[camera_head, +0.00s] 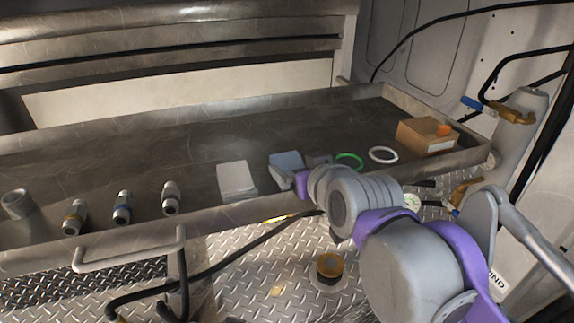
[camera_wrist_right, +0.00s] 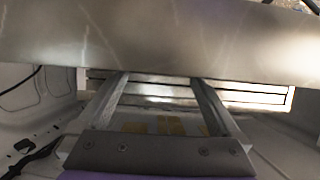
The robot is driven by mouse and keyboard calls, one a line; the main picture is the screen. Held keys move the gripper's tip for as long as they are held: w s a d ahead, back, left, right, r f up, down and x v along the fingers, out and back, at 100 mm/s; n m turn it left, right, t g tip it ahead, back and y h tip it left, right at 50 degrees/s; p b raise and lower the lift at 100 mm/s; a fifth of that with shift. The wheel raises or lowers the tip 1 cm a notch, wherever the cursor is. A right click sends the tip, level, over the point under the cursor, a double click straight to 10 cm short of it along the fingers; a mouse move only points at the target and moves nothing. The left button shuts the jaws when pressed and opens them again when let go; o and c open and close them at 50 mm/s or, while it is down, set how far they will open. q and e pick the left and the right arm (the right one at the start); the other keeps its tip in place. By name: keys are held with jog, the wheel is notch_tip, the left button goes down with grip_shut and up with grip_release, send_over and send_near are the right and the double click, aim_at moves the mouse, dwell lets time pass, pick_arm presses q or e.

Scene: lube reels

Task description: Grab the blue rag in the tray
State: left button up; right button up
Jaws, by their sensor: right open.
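The blue rag (camera_head: 286,165) is a folded pale blue cloth lying flat near the front edge of the long grey metal tray (camera_head: 190,135), in the head view. My right gripper's purple end (camera_head: 302,184) is just in front and right of the rag, by the tray's front rim; its fingers are not clear there. In the right wrist view the right gripper (camera_wrist_right: 160,78) is open and empty, with a metal surface across the top of the view. The rag does not show in that view. My left gripper is not in view.
A white folded cloth or block (camera_head: 237,180) lies left of the rag. A green ring (camera_head: 349,161), a white ring (camera_head: 383,154) and a cardboard box (camera_head: 427,136) lie to its right. Several metal fittings (camera_head: 122,207) stand at front left. The tray's back is clear.

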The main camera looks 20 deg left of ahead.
aim_at(288, 162)
jog(key=shift+x, duration=1.2)
jog(key=x, duration=0.6)
jog(key=shift+s+d+f, duration=0.1)
jog(key=shift+d+f, duration=0.15)
jog(key=shift+f, duration=0.05)
jog(key=shift+s, duration=0.1)
jog(key=shift+c, duration=1.1)
jog(key=c, duration=0.9)
